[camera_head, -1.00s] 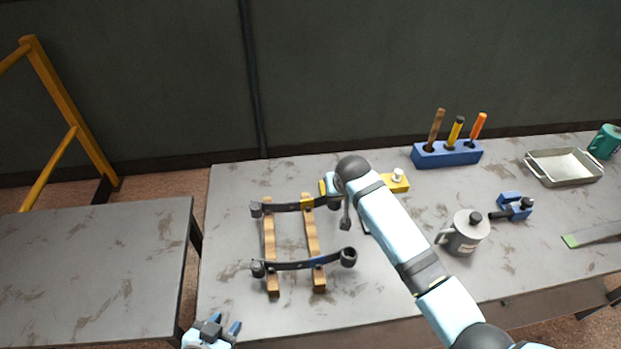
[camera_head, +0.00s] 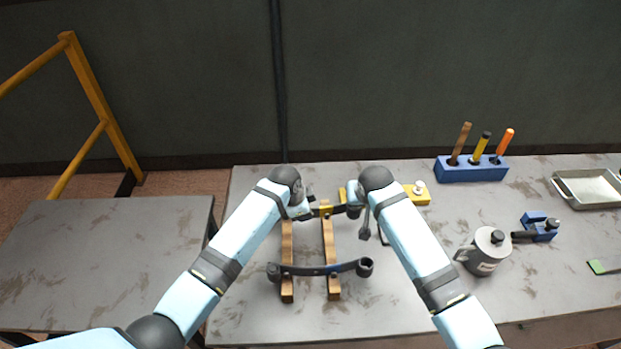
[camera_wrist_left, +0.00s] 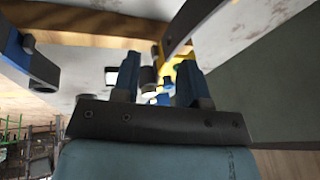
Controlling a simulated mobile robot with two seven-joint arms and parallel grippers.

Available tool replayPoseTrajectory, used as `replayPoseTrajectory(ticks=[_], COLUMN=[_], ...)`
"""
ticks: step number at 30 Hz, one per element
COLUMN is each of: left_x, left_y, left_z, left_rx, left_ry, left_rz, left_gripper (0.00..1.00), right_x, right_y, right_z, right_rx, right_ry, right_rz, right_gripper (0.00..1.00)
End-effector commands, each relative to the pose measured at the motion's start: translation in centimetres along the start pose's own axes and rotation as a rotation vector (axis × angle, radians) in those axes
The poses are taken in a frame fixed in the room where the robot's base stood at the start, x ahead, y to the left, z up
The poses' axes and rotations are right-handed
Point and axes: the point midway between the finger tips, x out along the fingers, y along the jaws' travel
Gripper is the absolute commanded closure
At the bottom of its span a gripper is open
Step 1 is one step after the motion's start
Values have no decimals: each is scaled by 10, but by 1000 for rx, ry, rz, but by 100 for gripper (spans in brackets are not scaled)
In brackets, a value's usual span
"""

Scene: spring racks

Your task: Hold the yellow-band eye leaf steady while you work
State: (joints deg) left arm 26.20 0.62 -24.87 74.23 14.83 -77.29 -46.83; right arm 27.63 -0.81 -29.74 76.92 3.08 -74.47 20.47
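The yellow-band eye leaf (camera_head: 326,210) is a dark curved bar with a yellow band, lying across the far part of two wooden rails (camera_head: 328,240). My left gripper (camera_head: 303,211) is at its left part; the left eye is hidden behind my arm. In the left wrist view the two blue fingers (camera_wrist_left: 158,85) stand apart, with a dark round part and yellow beyond them; contact cannot be told. My right gripper (camera_head: 354,208) is at the leaf's right end, its fingers mostly hidden by my wrist. A second, blue-banded leaf (camera_head: 318,269) lies nearer on the rails.
To the right are a yellow block (camera_head: 416,194) with a knob, a grey jug (camera_head: 487,252), a blue clamp (camera_head: 540,228), a blue tool holder (camera_head: 470,170) and a metal tray (camera_head: 590,190). The table (camera_head: 245,300) is clear at front left.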

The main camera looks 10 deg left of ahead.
Motion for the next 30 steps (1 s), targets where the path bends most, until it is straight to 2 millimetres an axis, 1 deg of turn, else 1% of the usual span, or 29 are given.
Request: replayPoseTrajectory(ticks=[1, 6, 12, 16, 19, 22, 30], left_x=[-6, -25, -44, -46, -39, -25, 25], left_y=[-11, -33, -47, -49, -48, -44, -32], left_z=[-12, -34, -47, -48, -45, -41, -26], left_rx=[41, 166, 245, 262, 263, 262, 262], left_ry=[-36, -156, -241, -260, -264, -264, -264], left_rz=[33, 153, 239, 259, 264, 263, 263], left_gripper=[60, 60, 60, 60, 60, 60, 60], right_x=[0, 0, 0, 0, 0, 0, 0], right_y=[0, 0, 0, 0, 0, 0, 0], right_z=[0, 0, 0, 0, 0, 0, 0], right_rx=[0, 0, 0, 0, 0, 0, 0], right_ry=[0, 0, 0, 0, 0, 0, 0], right_rz=[0, 0, 0, 0, 0, 0, 0], right_gripper=[57, 57, 57, 57, 57, 57, 57])
